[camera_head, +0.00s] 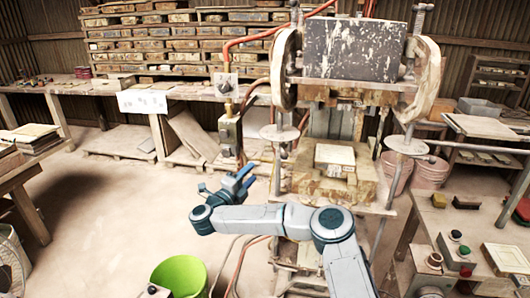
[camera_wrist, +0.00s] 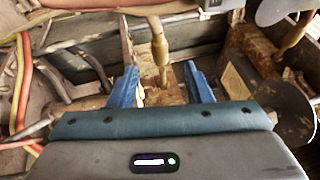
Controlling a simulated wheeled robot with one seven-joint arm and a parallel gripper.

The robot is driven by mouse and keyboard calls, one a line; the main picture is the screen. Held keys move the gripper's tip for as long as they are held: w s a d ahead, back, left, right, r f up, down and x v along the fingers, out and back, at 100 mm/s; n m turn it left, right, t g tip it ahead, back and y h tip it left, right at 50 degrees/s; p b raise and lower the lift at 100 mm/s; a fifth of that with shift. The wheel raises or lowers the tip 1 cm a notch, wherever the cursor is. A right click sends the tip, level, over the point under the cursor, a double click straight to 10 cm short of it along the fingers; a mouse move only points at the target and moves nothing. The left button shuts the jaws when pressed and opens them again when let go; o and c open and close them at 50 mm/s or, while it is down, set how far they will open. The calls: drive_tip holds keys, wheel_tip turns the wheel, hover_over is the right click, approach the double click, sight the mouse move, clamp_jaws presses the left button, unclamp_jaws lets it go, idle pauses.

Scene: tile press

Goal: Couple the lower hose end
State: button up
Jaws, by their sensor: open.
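My gripper (camera_head: 246,176) is open left of the press, with its blue fingers pointing up and to the right. In the wrist view, my gripper (camera_wrist: 160,70) has its two fingers apart, with a worn brass-coloured upright rod or fitting (camera_wrist: 160,48) showing between them. I cannot tell whether this is the lower hose end, or whether a finger touches it. In the head view, a brown hose (camera_head: 240,152) hangs below a valve box (camera_head: 230,132), just above my gripper. Its lower end is too small to make out clearly.
The press (camera_head: 350,52) stands right of my gripper, with a pale block (camera_head: 334,158) on its bed. A green bucket (camera_head: 180,275) stands on the floor. Open floor lies to the left.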

sight(266, 159)
drive_tip(key=p+x, duration=0.2)
drive_tip(key=x, duration=0.7)
drive_tip(key=shift+w+d+p, duration=0.2)
drive_tip(key=shift+w+p, duration=0.05)
drive_tip(key=shift+p, duration=0.1)
